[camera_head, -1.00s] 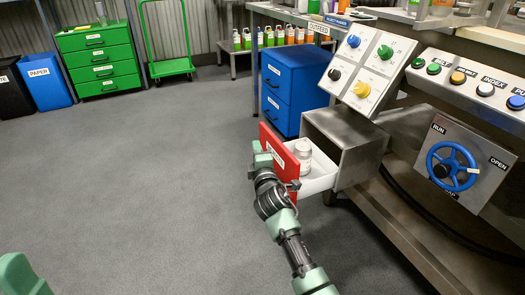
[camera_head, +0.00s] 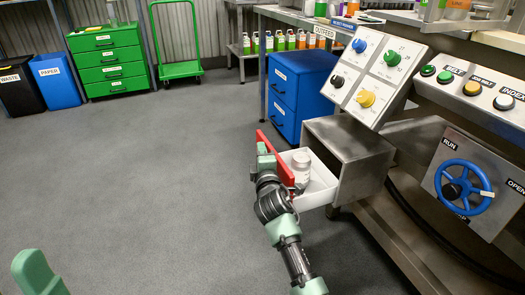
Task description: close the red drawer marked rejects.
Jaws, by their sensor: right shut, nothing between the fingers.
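The red drawer (camera_head: 284,168) sticks out from a grey metal housing under the control panel. Its red front is seen nearly edge-on, and its white tray (camera_head: 322,190) is exposed. A pale jar or can (camera_head: 301,170) stands in the tray, just behind the front. My right gripper (camera_head: 266,160) is shut and empty, at the outer face of the red front; it seems to touch it, though contact is hard to tell. The gripper hides part of the front, and the rejects label cannot be read. My left gripper is out of view; only a green part of my left arm shows at lower left.
The metal housing (camera_head: 350,150) stands open-fronted on the machine frame. A blue cabinet (camera_head: 292,95) is behind it. A blue handwheel (camera_head: 463,187) and button panels are at the right. A green drawer unit (camera_head: 108,62) stands far back. The floor at left is clear.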

